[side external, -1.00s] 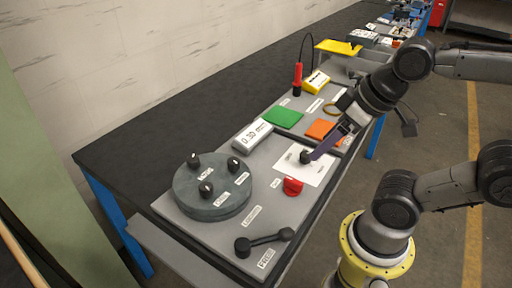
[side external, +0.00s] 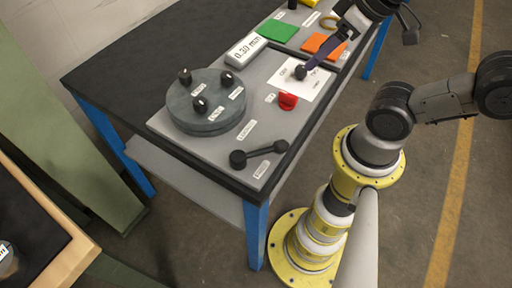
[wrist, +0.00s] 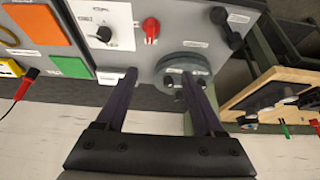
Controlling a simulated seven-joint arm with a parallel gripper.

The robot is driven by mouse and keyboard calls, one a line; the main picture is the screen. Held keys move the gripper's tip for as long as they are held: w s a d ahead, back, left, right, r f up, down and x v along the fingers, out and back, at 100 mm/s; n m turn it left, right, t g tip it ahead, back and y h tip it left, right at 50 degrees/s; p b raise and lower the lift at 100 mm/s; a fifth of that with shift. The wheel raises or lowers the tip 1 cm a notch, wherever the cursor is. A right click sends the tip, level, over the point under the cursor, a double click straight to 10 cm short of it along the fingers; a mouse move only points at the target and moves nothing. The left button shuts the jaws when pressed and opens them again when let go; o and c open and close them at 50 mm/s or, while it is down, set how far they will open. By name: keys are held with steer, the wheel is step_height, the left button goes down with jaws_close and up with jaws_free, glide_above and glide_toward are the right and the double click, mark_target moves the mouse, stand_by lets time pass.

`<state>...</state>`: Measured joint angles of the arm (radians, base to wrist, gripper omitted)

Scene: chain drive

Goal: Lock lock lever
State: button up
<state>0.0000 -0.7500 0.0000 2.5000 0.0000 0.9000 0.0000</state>
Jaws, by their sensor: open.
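The lock lever is a black bar with a round knob (side external: 260,152) at the near right corner of the grey panel, between two small white labels. The labels' text is hard to read. In the wrist view the lever (wrist: 226,24) is at the top right, past the round grey disc. My gripper (wrist: 158,78) is open and empty, its two purple fingers apart above the panel. In the side view a purple finger (side external: 316,58) appears beside the black dial on the white card, well away from the lever. The other finger is hard to make out there.
Also on the panel are a grey disc (side external: 206,117) with three black knobs, a red knob (side external: 288,101), a black dial (wrist: 103,34) on a white card (side external: 310,84), a display box (side external: 248,50), and green (side external: 277,31) and orange (side external: 323,44) pads. A wooden-edged bench (wrist: 285,85) stands nearby.

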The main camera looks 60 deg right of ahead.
steer(key=shift+n, duration=0.3)
steer(key=c, duration=0.5)
steer(key=shift+a+n, duration=0.15)
steer(key=shift+n, duration=0.95)
steer(key=c, duration=0.5)
steer(key=shift+a+r+n, duration=0.1)
steer(key=shift+n, duration=0.7)
jaws_close()
steer(key=a+f+n+g+y, duration=0.1)
steer(key=a+f+n+g, duration=0.3)
steer(key=n, duration=0.6)
steer(key=a+f+n+g+y, duration=0.1)
steer(key=a+f+n+g, duration=0.2)
steer(key=a+n, duration=0.6)
steer(key=shift+s+a+f+n+g+y, duration=0.35)
steer(key=shift+f+n, duration=0.35)
steer(key=shift+n, duration=0.5)
